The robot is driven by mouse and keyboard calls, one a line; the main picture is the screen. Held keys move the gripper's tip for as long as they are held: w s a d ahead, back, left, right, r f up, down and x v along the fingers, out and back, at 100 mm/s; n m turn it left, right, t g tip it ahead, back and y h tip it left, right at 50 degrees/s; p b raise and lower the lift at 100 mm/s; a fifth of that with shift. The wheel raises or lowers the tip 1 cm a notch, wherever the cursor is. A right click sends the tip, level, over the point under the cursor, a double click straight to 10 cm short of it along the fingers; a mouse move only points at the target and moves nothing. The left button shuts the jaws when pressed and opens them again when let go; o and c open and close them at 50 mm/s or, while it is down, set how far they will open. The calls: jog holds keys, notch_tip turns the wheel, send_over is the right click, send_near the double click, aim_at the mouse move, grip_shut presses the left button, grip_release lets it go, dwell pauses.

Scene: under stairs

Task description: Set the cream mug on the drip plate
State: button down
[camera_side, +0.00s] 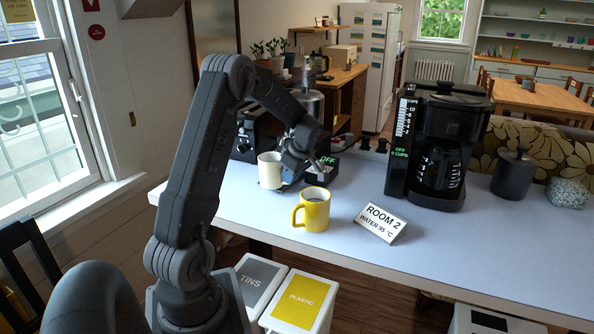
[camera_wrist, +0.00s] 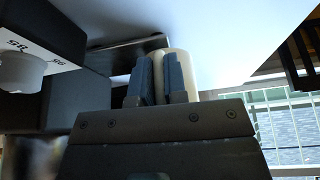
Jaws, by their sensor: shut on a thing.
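The cream mug (camera_side: 270,170) is upright in the side view, in front of a dark espresso machine (camera_side: 245,135). My gripper (camera_side: 291,166) is shut on the mug from its right side. In the wrist view, the two blue-grey fingers (camera_wrist: 158,80) cover part of the mug (camera_wrist: 181,66). A flat dark metal plate (camera_wrist: 122,54), which looks like the drip plate, lies beside the mug in the wrist view. In the side view the plate is mostly hidden behind the mug and gripper. I cannot tell whether the mug's base touches it.
A black coffee maker (camera_side: 437,150) stands further right. The front right of the table (camera_side: 470,245) is clear.

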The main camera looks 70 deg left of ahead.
jog(key=w+a, duration=0.3)
jog(key=shift+w+a, duration=0.35)
jog(key=shift+f, duration=0.25)
jog(key=shift+f, duration=0.15)
jog(key=c, duration=1.2)
grip_release()
jog(key=shift+s, duration=0.1)
jog(key=shift+o, duration=0.2)
jog(key=shift+d, duration=0.1)
